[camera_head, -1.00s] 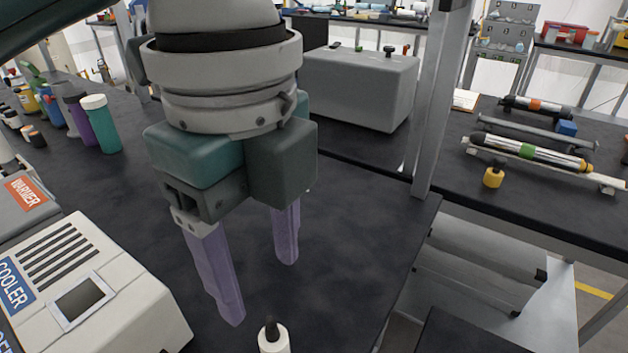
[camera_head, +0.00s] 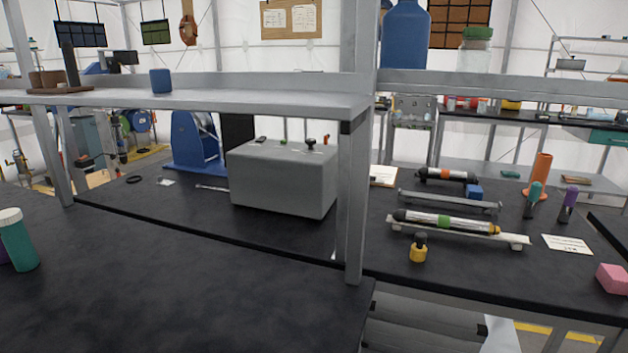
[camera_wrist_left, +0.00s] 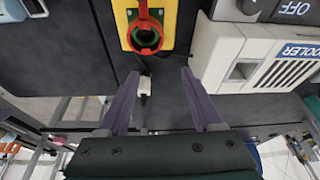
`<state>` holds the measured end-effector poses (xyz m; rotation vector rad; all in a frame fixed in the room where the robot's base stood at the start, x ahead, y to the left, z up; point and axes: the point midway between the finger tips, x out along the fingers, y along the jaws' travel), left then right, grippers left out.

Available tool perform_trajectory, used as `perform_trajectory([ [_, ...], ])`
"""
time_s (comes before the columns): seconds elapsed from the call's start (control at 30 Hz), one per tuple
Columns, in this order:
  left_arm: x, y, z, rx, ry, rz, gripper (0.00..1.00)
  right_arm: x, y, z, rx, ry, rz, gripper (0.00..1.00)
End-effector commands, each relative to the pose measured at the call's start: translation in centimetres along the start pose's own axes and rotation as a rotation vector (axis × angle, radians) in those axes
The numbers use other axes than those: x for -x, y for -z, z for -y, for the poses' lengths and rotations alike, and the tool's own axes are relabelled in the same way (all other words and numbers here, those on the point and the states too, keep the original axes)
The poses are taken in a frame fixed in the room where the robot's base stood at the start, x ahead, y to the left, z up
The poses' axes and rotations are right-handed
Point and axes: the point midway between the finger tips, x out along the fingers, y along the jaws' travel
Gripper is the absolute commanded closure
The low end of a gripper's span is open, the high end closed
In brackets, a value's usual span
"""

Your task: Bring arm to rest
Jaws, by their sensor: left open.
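My left gripper (camera_wrist_left: 160,74) shows in the left wrist view with its two purple fingers spread apart and nothing held between them. A small white bottle (camera_wrist_left: 144,86) with a dark tip appears between the fingers but beyond them, near the left finger. Neither gripper and neither arm shows in the head view. My right gripper is in no view now.
In the wrist view, a yellow unit with a red ring (camera_wrist_left: 146,38) and a white cooler box (camera_wrist_left: 236,58) lie beyond the fingertips. In the head view, the near black bench (camera_head: 190,300) is largely clear. A metal post (camera_head: 356,200) and shelf (camera_head: 230,97) stand above its far side.

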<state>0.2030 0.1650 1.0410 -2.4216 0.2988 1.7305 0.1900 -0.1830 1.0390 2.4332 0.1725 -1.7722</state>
Motion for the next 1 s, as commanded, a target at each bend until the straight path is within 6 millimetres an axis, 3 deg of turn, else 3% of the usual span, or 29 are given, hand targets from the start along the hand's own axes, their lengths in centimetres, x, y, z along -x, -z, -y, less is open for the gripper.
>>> perform_trajectory([
  [0.07,0.9,-2.2,1.8,0.095,0.068,0.031,0.34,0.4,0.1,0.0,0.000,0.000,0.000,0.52],
  [0.1,2.9,-0.9,1.6,0.082,0.059,0.020,0.34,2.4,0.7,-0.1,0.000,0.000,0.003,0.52],
  [0.27,6.6,0.5,1.6,0.076,0.056,0.020,0.34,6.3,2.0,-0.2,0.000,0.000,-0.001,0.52],
  [0.47,12.6,2.5,1.5,0.073,0.054,0.020,0.34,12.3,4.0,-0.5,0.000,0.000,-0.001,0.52],
  [0.8,26.8,7.4,1.6,0.071,0.053,0.021,0.34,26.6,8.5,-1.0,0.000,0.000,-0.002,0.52],
  [1.0,33.6,9.7,1.6,0.071,0.053,0.021,0.34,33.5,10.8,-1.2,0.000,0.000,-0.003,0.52],
])
